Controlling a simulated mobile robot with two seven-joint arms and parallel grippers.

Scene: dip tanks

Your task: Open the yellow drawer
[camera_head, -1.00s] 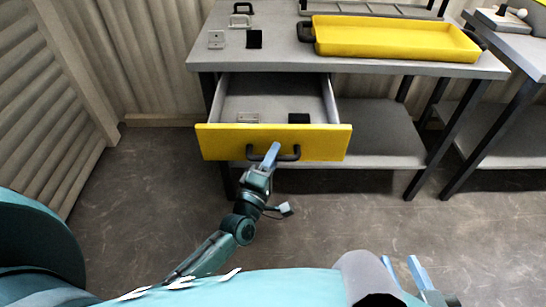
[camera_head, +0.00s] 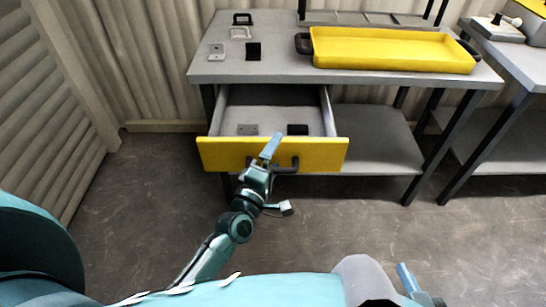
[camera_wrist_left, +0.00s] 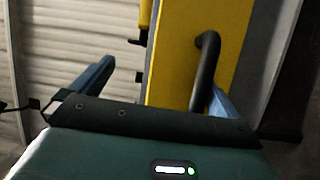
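The yellow drawer (camera_head: 222,155) under the left of the grey workbench is pulled well out, its grey inside showing. Its dark handle (camera_head: 291,165) is on the front, partly hidden by my left gripper (camera_head: 270,149). In the left wrist view the fingers of my left gripper (camera_wrist_left: 158,90) are spread wide. The yellow front (camera_wrist_left: 180,60) and the curved black handle (camera_wrist_left: 205,70) appear there, the handle close to the right finger; I cannot tell if they touch. My right gripper (camera_head: 408,280) is low in the head view, with only one finger clear.
A light plate (camera_head: 248,129) and a black plate (camera_head: 297,129) lie in the drawer. A yellow tray (camera_head: 390,48) and small parts stand on the workbench (camera_head: 275,68). A second bench (camera_head: 510,60) is at right. Open floor lies before the drawer.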

